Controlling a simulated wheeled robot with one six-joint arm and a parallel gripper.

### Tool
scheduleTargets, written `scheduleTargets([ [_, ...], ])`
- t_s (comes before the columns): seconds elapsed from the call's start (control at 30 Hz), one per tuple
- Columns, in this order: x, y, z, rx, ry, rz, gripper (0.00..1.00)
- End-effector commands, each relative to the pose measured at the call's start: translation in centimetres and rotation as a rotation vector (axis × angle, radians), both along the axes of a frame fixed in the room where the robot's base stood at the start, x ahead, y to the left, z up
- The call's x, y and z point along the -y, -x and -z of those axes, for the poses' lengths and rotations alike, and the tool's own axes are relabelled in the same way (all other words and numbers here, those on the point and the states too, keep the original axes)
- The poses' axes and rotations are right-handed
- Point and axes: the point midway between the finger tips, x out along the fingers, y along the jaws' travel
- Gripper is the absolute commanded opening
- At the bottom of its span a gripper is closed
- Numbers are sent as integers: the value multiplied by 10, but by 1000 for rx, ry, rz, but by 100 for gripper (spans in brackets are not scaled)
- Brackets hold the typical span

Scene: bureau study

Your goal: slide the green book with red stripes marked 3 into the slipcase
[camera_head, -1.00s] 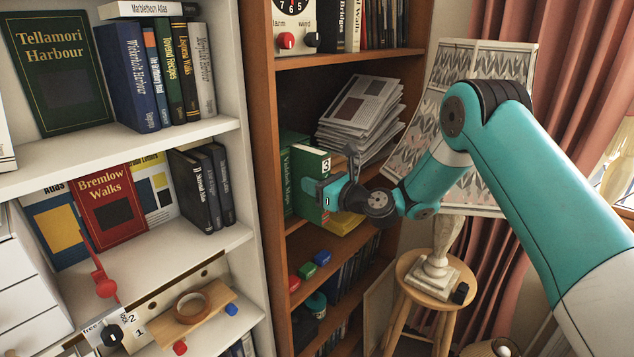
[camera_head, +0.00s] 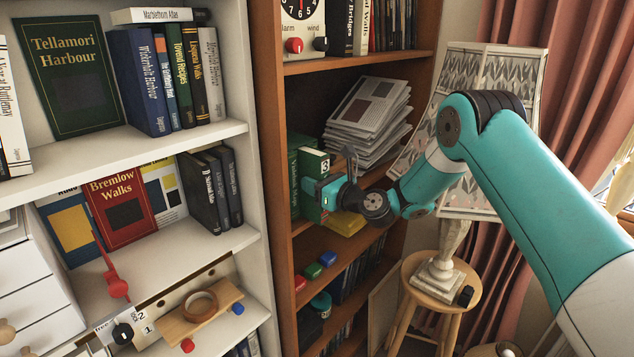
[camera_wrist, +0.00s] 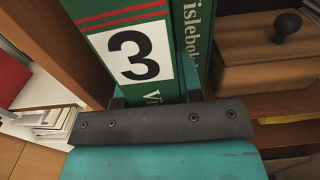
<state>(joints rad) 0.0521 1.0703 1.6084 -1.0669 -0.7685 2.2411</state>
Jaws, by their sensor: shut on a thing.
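The green book marked 3 (camera_head: 311,174) stands upright on a shelf of the brown bookcase. The wrist view shows a green spine lettered "Vislebok" (camera_wrist: 198,28) right beside the held book. I cannot make out the slipcase for certain or whether the book is partly inside it.
A leaning stack of papers (camera_head: 368,115) lies to the right on the same shelf. A brown box with a black knob (camera_wrist: 262,55) is close on the right in the wrist view. A yellow thing (camera_head: 345,224) lies below my gripper. The bookcase side panel (camera_head: 268,150) stands to the left.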

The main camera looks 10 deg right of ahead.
Motion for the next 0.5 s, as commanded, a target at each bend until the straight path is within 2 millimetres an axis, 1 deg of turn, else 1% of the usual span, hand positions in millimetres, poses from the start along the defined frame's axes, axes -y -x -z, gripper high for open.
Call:
scheduleTargets([
  [0.03,-1,-1,-2,4,-2,0,0],
  [0.5,-7,-10,-2,4,0,1,0],
])
